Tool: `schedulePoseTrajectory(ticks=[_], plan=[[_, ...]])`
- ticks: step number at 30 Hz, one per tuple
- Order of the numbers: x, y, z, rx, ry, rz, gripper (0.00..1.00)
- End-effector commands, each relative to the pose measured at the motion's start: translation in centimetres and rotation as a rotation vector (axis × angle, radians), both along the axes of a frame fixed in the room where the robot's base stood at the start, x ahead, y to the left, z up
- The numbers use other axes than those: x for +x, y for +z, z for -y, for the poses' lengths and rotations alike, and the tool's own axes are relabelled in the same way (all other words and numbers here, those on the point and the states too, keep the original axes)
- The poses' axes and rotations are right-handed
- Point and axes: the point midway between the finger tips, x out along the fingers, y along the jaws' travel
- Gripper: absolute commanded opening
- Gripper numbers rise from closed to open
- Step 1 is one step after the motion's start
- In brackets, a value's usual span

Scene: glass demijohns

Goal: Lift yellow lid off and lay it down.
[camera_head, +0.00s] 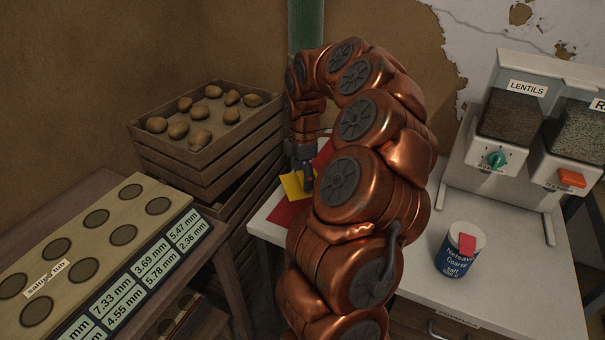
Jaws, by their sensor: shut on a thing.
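The yellow lid (293,186) shows as a small yellow patch at the left part of the white worktop, just below my gripper (306,184). My gripper points down and is shut on the yellow lid. Red pieces show around it: one red surface (285,212) lies below the lid and another red part (324,155) stands behind my gripper. My copper arm hides most of what is to the right of the lid. I cannot tell whether the lid is clear of what lies under it.
Wooden crates of potatoes (165,154) stand left of the worktop. A board with round holes (98,236) lies front left. A blue salt tin (460,252) and a lentil dispenser (512,120) stand right on the white worktop (520,290). Bare worktop shows around the tin.

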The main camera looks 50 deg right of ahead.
Motion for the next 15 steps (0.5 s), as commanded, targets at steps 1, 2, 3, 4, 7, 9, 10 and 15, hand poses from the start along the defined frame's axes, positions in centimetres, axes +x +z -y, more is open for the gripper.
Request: schedulePoseTrajectory(ticks=[1,2,3,4,7,9,10,15], plan=[[0.0,-0.5,0.0,0.0,0.0,-0.001,0.02],[0.0,-0.8,0.0,0.0,0.0,-0.001,0.02],[0.0,-1.1,0.0,0.0,-0.001,-0.001,0.02],[0.0,-1.3,0.0,0.0,-0.001,-0.001,0.02],[0.0,-2.3,0.0,0.001,-0.002,-0.002,0.02],[-0.1,-3.0,0.0,0.001,-0.003,-0.003,0.02],[-0.1,-3.3,0.1,0.001,-0.004,-0.003,0.02],[-0.1,-4.9,0.1,0.002,-0.003,-0.004,0.02]])
